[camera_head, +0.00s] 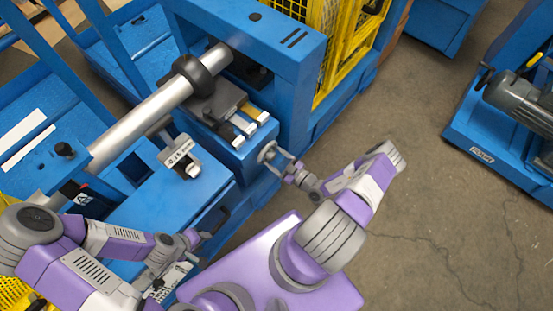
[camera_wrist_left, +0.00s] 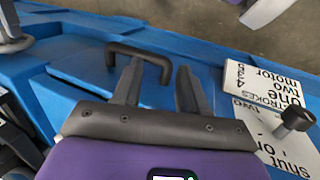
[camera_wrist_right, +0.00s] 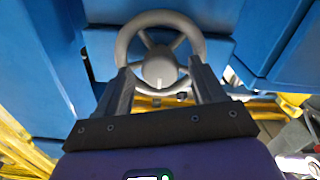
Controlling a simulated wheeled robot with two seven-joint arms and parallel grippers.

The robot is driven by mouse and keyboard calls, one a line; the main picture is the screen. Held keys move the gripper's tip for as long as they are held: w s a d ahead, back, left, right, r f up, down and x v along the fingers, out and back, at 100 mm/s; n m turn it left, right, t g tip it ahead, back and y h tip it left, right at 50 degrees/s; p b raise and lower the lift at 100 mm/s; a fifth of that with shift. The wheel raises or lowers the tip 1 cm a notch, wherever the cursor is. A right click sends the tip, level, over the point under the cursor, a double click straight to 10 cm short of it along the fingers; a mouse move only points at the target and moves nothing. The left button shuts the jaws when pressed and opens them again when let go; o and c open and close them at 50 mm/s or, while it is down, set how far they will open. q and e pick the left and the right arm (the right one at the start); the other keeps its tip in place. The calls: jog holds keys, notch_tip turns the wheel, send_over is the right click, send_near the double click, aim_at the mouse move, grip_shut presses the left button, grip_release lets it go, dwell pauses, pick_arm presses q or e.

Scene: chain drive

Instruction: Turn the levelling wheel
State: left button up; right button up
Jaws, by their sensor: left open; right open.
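The levelling wheel is a grey spoked handwheel (camera_head: 266,152) on the side of the blue machine frame. In the right wrist view the wheel (camera_wrist_right: 136,30) faces me, with a round hub and a small white mark near the hub's lower edge. My right gripper (camera_head: 285,166) is open in front of it. Its fingers (camera_wrist_right: 160,72) appear on either side of the hub, near the lower rim; I cannot tell whether they touch. My left gripper (camera_head: 196,238) is open by a black bar handle (camera_wrist_left: 140,49) on the blue machine. Its left finger overlaps the handle in the picture.
White text cards (camera_wrist_left: 262,95) and a black knob (camera_wrist_left: 297,118) lie right of my left gripper. Open concrete floor (camera_head: 420,200) is at right.

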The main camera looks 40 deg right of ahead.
jog(key=c, duration=1.1)
jog(key=shift+o, duration=0.2)
jog(key=shift+n, duration=0.4)
